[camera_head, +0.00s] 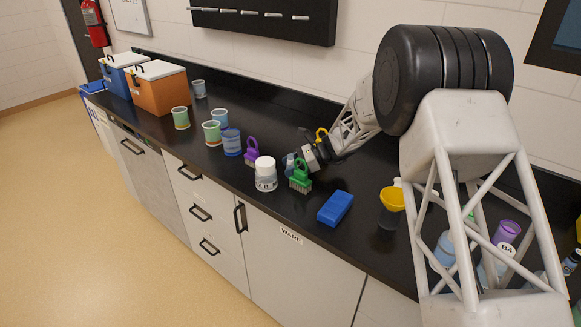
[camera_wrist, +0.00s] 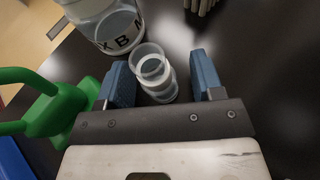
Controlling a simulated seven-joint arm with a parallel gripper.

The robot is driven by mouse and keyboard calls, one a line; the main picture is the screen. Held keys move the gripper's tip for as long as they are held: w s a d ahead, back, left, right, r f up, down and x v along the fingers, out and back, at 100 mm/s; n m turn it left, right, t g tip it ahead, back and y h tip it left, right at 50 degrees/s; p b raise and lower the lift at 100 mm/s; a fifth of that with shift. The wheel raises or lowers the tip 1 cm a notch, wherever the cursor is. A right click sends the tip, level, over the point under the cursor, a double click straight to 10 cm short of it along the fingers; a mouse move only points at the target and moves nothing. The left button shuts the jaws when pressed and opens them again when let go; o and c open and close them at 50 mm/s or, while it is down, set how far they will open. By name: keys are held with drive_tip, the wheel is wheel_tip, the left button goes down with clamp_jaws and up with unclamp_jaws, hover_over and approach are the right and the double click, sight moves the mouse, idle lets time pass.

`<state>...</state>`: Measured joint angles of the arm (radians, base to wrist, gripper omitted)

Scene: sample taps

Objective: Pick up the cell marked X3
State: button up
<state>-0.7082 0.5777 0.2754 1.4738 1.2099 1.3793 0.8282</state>
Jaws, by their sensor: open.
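No mark reading X3 can be made out in either view. A small clear round vessel (camera_wrist: 153,75), perhaps a cell, stands between my gripper's fingers in the wrist view, with no readable mark on it. My gripper (camera_wrist: 163,75) has its two blue fingers apart, one on each side of this vessel, and a gap shows on the right. In the head view my gripper (camera_head: 290,162) is low over the black counter, behind the green-handled brush. The vessel is hidden there.
A white-lidded jar (camera_head: 265,174) with black letters stands close by; it also shows in the wrist view (camera_wrist: 104,22). The green brush (camera_head: 300,178), purple brush (camera_head: 251,149) and blue block (camera_head: 335,208) are near. A yellow funnel (camera_head: 392,198) is at right. Several cups stand left.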

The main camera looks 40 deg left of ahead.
sight(290, 155)
idle(0.3)
drive_tip(key=c, duration=1)
drive_tip(key=shift+r, duration=5)
